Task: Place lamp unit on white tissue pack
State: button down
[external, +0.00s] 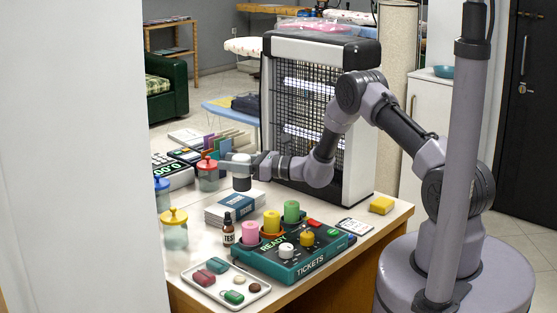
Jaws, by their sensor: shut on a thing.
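My gripper (250,163) reaches left from the wrist, level above the counter. The lamp unit hangs upright in the air, just above a low white pack with a blue printed panel, apparently the white tissue pack (217,214). A gap seems to show between them, but the exact height is hard to tell. The fingertips are small and partly merge with the lamp unit.
A red-lidded jar (207,175) is left, a large grille-fronted unit (311,110) behind. A white tray (226,303) holds small pieces. A yellow block (381,205) lies right.

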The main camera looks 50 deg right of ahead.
notch_tip(320, 180, down, 5)
jog(key=shift+r+b, duration=0.1)
jog(key=shift+b, duration=0.6)
jog(key=shift+r, duration=0.2)
jog(key=shift+f, duration=0.15)
jog(key=c, duration=0.7)
grip_release()
